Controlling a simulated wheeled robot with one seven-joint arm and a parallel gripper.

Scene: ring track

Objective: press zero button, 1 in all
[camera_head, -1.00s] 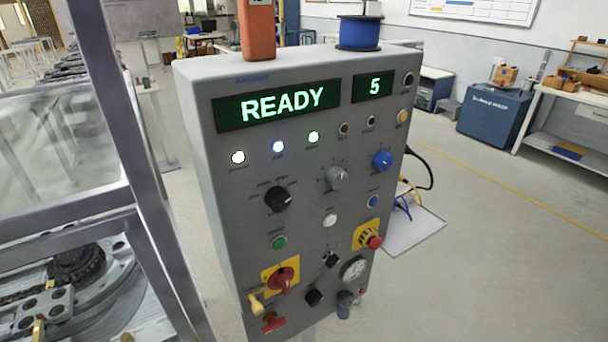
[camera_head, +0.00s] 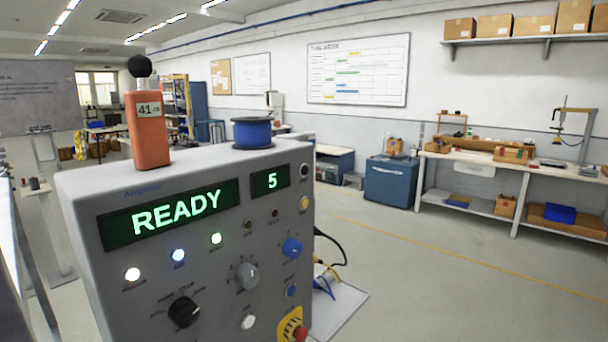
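The grey control panel (camera_head: 120,262) stands at the left and centre, cut off by the bottom edge. Its main display (camera_head: 172,215) reads READY and the small display (camera_head: 270,181) reads 5. On its face show a white button (camera_head: 248,321), a blue button (camera_head: 291,290) and a yellow button (camera_head: 304,203). Their labels are too small to read, so I cannot tell which is the zero button. A black knob (camera_head: 184,311), a grey knob (camera_head: 246,276) and a blue knob (camera_head: 292,248) are also there. The lower panel is out of view. My gripper is not in view.
An orange handheld device (camera_head: 147,132) reading 41 and a blue spool (camera_head: 252,132) stand on the panel's top. Cables and a pale plate (camera_head: 338,305) lie on the floor to the right. A blue cabinet (camera_head: 390,182) and workbench stand farther back. Floor at right is clear.

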